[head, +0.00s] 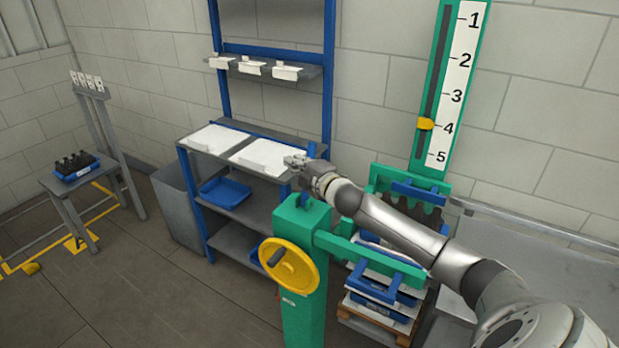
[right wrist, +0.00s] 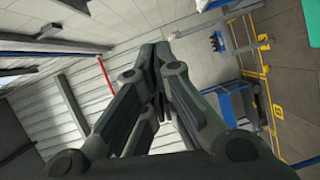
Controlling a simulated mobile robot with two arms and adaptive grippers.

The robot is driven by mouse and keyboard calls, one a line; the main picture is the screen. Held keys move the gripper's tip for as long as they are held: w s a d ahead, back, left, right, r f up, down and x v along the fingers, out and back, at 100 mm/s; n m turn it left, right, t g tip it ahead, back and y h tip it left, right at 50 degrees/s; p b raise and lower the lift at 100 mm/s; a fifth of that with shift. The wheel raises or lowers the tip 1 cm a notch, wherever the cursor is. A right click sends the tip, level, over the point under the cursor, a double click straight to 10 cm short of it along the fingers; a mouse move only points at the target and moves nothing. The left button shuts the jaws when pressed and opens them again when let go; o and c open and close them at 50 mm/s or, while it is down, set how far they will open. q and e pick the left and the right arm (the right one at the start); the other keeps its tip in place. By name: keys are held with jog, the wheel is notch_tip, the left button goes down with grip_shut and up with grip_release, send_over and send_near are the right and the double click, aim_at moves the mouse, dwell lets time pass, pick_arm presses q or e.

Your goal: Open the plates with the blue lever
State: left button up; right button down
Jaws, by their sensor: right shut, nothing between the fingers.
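The blue lever (head: 311,149) stands on top of a green post (head: 303,270), its upper end showing just above my right gripper (head: 291,160). My arm hides its middle part. My right gripper is shut and empty, its fingertips pointing left in front of the shelf rack. In the right wrist view, the fingers (right wrist: 158,55) are closed together with nothing between them. Whether the gripper touches the lever cannot be told. Dark scalloped plates (head: 427,215) sit in the green frame at right, partly hidden by my arm. My left gripper is not in view.
A yellow handwheel (head: 290,265) is on the post. A rack (head: 250,127) holds white sheets and a blue tray (head: 225,190). A numbered scale (head: 455,85) rises behind.

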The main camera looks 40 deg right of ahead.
pick_arm(q)
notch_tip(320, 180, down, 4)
jog(key=b, duration=0.3)
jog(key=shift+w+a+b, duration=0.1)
jog(key=shift+b, duration=0.25)
pick_arm(e)
jog(key=s, duration=0.9)
jog(key=shift+s+a+r, duration=0.15)
jog(key=shift+s+r, duration=0.05)
jog(key=shift+r, duration=0.15)
